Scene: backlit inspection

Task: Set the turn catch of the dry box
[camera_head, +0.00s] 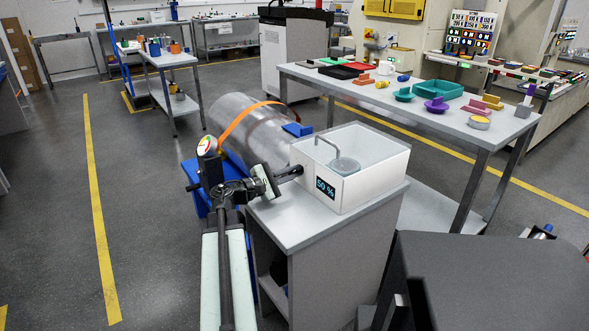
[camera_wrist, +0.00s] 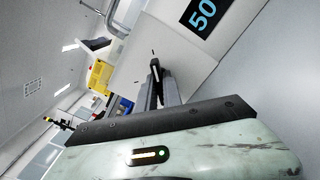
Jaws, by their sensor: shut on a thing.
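The dry box (camera_head: 365,185) is a white open-topped box with a "50 %" display (camera_head: 325,188), standing on a grey cabinet. It holds a round grey part and a bent metal tube. In the wrist view its white wall (camera_wrist: 185,55) and part of the display (camera_wrist: 203,13) fill the upper right. The turn catch (camera_wrist: 155,68) shows as a small dark piece with a pale line at the wall. My gripper (camera_wrist: 158,88) is shut on it. In the head view my gripper (camera_head: 291,172) meets the left side of the box, and the catch is too small to make out.
A clear cylinder (camera_head: 240,125) with an orange strap lies behind my arm, close to the box. A long table (camera_head: 440,115) with trays and coloured parts stands behind at right. The cabinet top (camera_head: 290,225) is bare in front of the box. Open floor lies left.

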